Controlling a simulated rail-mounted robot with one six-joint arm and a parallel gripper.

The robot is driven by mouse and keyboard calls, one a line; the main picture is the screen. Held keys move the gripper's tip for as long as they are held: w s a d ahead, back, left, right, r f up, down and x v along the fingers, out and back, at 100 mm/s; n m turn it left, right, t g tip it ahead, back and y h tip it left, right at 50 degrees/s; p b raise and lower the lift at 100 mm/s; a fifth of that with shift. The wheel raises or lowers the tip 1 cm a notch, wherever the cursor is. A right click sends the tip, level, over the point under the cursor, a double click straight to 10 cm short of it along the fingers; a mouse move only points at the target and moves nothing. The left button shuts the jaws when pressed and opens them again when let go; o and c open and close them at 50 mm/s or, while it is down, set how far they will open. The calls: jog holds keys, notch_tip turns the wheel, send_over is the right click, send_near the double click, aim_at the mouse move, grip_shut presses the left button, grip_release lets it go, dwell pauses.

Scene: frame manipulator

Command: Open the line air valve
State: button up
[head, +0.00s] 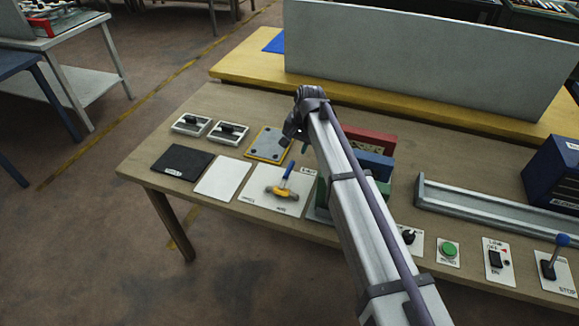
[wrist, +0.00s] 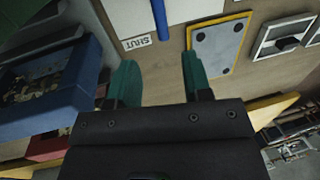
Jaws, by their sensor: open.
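The line air valve (head: 277,191) has a yellow body on a white plate (head: 295,208) on the bench. Its blue handle (head: 288,171) points toward the back of the bench. In the wrist view the blue handle (wrist: 160,20) shows at the top edge, beside a label reading SHUT (wrist: 137,42); the valve body is out of that view. My gripper (head: 296,138) is above the bench, behind the valve plate. In the wrist view my gripper (wrist: 160,70) has its two green fingers apart with nothing between them, clear of the handle.
A yellow-edged plate (head: 268,144) lies left of my gripper. Red, blue and green bins (head: 374,164) stand close on the right, partly behind my arm. A white sheet (head: 221,179) and black mat (head: 182,162) lie left. A green button (head: 448,249) and switches sit right.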

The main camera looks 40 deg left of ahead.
aim_at(290, 167)
jog(key=f+b, duration=0.3)
jog(key=a+f+b, duration=0.1)
jog(key=f+b, duration=0.3)
jog(key=a+f+b, duration=0.1)
jog(key=f+b, duration=0.2)
jog(key=shift+s+f, duration=0.3)
jog(key=shift+f, duration=0.1)
jog(key=shift+r, duration=0.1)
jog(key=shift+c, duration=0.3)
grip_shut()
